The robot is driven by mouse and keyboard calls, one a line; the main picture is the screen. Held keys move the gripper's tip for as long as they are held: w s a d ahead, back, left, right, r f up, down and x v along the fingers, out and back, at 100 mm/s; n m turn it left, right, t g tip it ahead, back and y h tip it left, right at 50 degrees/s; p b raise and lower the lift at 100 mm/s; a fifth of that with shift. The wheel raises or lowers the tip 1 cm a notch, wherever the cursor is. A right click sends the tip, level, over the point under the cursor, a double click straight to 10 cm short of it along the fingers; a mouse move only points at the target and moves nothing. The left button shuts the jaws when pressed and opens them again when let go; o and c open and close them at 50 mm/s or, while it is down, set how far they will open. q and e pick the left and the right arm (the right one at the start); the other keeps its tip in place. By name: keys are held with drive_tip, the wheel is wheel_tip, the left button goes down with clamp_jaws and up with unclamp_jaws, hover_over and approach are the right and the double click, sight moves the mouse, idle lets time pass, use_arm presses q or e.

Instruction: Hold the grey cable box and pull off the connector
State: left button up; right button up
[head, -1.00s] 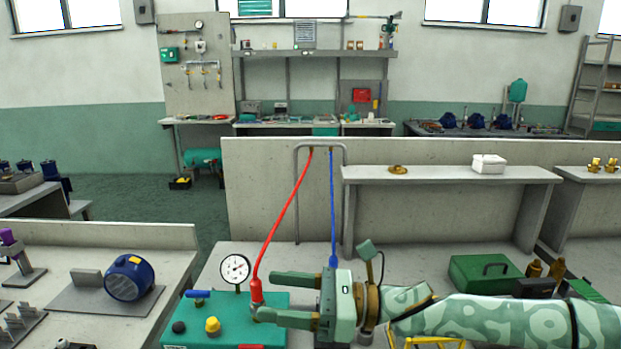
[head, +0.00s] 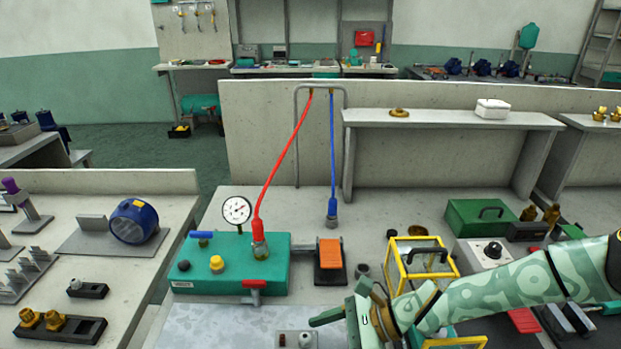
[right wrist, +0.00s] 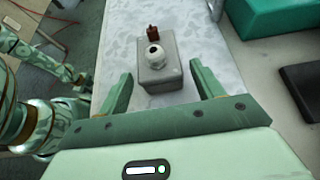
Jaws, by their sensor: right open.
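The grey cable box (head: 294,347) shows at the bottom edge of the head view, partly cut off, on a pale mat. In the right wrist view the box (right wrist: 160,77) has a white round piece (right wrist: 154,56) with a dark hole on top and a small brown-red piece (right wrist: 153,33) at its far end. I cannot tell which is the connector. My right gripper (right wrist: 160,70) is open, its fingers to either side of the box's line, apart from it. In the head view the right gripper (head: 332,325) is right of the box. Part of my left arm shows at the left of the wrist view; its fingers are unclear.
A green test unit (head: 232,275) with a gauge stands behind the box, with a red hose (head: 279,165) on it. An orange-topped pedal (head: 330,258) and a yellow-framed case (head: 422,258) are nearby. The mat (head: 205,330) is clear left of the box.

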drive_tip(key=shift+x, duration=2.25)
